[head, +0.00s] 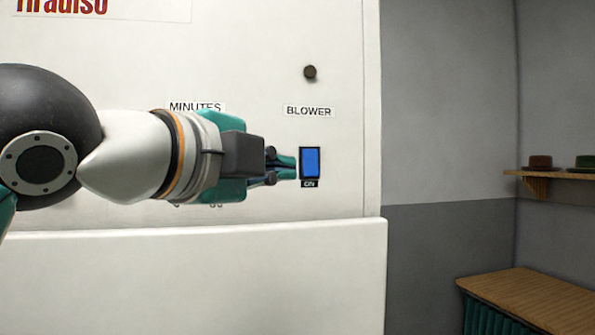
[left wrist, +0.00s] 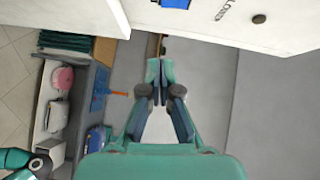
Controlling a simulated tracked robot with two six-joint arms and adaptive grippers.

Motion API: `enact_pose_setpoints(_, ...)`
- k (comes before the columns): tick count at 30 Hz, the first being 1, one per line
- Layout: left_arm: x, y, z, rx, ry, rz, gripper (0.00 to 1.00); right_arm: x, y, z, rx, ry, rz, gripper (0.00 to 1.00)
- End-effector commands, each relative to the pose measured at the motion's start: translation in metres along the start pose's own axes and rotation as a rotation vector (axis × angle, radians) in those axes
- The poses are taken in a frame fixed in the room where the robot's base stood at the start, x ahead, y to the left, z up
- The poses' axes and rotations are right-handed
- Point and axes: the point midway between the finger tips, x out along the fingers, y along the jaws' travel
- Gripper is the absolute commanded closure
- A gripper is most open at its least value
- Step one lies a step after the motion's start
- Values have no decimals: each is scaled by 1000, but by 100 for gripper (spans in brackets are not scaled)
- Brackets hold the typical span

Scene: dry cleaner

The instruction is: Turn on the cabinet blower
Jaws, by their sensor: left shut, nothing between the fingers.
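The white cabinet (head: 340,195) fills the left and middle of the head view. The blower switch (head: 311,162), a blue rocker in a black frame, sits on its front under a "BLOWER" label (head: 309,112), with an "ON" mark below it. My left gripper (head: 293,168) is shut and empty. Its fingertips are just left of the switch in the head view; I cannot tell whether they touch it. In the left wrist view, the fingertips (left wrist: 159,68) are together, and the blue switch (left wrist: 176,3) is partly cut off at the top edge. My right gripper is not in view.
A dark round knob (head: 310,72) sits above the blower label. My left arm partly covers the "MINUTES" label (head: 196,106). A lower white panel (head: 250,275) juts out below. At right are a shelf with hats (head: 560,174) and a wooden-topped counter (head: 535,300).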

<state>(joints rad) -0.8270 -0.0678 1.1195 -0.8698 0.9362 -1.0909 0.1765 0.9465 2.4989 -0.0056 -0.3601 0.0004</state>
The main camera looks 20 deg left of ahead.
Motion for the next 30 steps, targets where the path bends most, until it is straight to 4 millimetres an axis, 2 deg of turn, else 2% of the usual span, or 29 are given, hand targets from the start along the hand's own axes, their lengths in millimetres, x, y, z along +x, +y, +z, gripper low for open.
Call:
enact_pose_setpoints(4, -8, -6, 5, 6, -6, -11, 100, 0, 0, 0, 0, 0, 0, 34)
enact_pose_setpoints(11, -6, -5, 4, 5, -5, -10, 100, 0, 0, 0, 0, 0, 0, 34)
enact_pose_setpoints(16, 2, -5, 3, 5, -5, -8, 100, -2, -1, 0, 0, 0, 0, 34)
enact_pose_setpoints(20, 18, -5, 4, 5, -8, -6, 100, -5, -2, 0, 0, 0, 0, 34)
enact_pose_setpoints(30, 86, -7, 4, 4, -7, -6, 100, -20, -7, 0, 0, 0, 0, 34)
